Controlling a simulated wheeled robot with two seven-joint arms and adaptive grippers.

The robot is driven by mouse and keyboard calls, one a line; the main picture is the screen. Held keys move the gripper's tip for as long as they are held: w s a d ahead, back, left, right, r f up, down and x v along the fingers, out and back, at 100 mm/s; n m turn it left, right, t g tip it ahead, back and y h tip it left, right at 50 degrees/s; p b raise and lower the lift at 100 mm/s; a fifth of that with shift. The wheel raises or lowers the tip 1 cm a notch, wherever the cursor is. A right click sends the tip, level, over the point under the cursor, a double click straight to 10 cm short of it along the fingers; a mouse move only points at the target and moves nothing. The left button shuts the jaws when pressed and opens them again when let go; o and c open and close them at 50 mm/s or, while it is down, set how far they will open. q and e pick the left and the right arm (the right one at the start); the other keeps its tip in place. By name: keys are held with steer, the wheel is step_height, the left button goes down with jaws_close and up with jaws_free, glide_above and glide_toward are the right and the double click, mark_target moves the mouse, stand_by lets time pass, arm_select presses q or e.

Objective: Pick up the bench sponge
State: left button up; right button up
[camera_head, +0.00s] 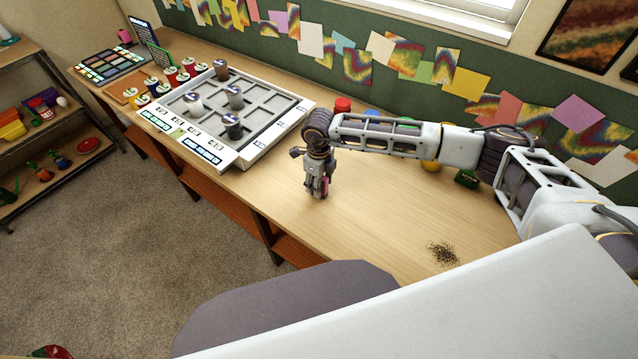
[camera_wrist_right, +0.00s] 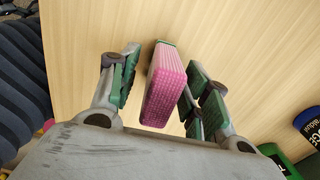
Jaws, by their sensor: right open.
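The bench sponge (camera_wrist_right: 162,92) is a pink block with a green layer along one side. In the right wrist view it stands between the fingers of my right gripper (camera_wrist_right: 160,90). The fingers are open, with a gap on the left side and a narrower gap on the right. In the head view my right gripper (camera_head: 318,188) points down at the wooden bench, and a bit of pink (camera_head: 325,186) shows at its fingers; the rest of the sponge is hidden there. My left gripper is not in view.
A grey sorting tray (camera_head: 265,130) with several small containers stands left of my right gripper. A patch of dark crumbs (camera_head: 443,252) lies on the bench (camera_head: 380,225) to the right. Coloured containers, including a red one (camera_head: 343,104), stand behind my right arm.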

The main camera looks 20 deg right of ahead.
steer(key=shift+f, duration=0.8)
steer(key=c, duration=0.9)
